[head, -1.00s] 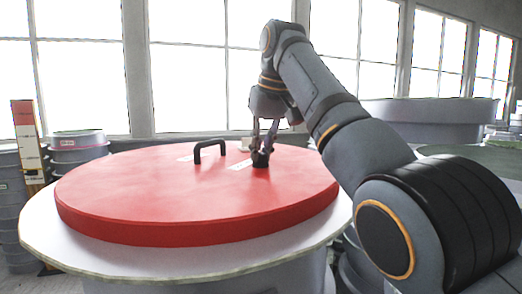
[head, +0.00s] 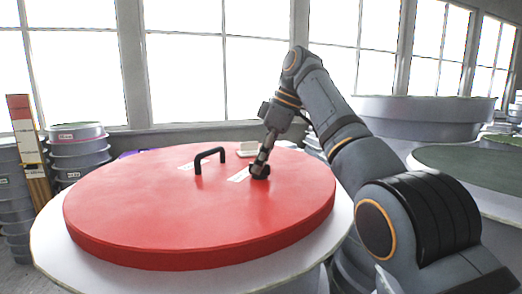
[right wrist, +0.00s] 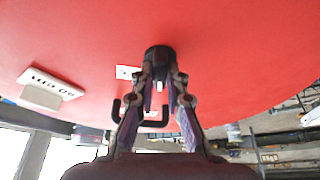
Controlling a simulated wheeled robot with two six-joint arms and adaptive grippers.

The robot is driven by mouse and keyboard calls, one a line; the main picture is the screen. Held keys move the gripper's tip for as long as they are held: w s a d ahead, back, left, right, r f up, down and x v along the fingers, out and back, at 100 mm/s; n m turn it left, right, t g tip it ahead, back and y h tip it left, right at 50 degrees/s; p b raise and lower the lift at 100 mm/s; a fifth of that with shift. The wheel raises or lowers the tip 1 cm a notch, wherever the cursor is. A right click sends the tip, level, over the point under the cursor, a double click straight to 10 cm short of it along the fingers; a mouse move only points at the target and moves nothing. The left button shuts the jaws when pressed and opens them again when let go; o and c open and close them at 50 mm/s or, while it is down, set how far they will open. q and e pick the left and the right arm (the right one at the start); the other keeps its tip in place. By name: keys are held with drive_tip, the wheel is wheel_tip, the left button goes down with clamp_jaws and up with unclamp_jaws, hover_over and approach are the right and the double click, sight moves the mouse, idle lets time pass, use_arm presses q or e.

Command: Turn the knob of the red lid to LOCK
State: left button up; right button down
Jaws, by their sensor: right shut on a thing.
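The red lid (head: 150,215) lies flat on a large pale round mould (head: 60,260). Its black knob (head: 261,172) stands right of the lid's middle, beside a white label (head: 238,175). My right gripper (head: 260,165) reaches down to the knob and is shut on it. In the right wrist view the knob (right wrist: 159,58) sits between the fingertips of my right gripper (right wrist: 160,78). A black handle (head: 208,156) stands on the lid left of the knob. The label's text and the knob's pointer are too small to read. My left gripper is not in view.
A small pale block or sign (head: 247,149) stands at the lid's far edge; in the right wrist view a white sign (right wrist: 50,84) bears lettering. Stacked round moulds (head: 78,150) stand at the left and larger moulds (head: 420,112) at the right. The air above the lid's left is clear.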

drive_tip(key=n+p, duration=0.1)
drive_tip(key=n+g+p, duration=0.1)
drive_tip(key=shift+w+r+p, duration=0.1)
drive_tip(key=shift+r+p, duration=0.2)
drive_tip(key=shift+p, duration=0.05)
drive_tip(key=shift+f+n+p, duration=0.15)
drive_tip(key=shift+n+p, duration=0.35)
drive_tip(key=shift+n, duration=0.1)
drive_tip(key=c, duration=1.4)
unclamp_jaws()
drive_tip(key=shift+o, duration=0.2)
drive_tip(key=shift+f, duration=0.15)
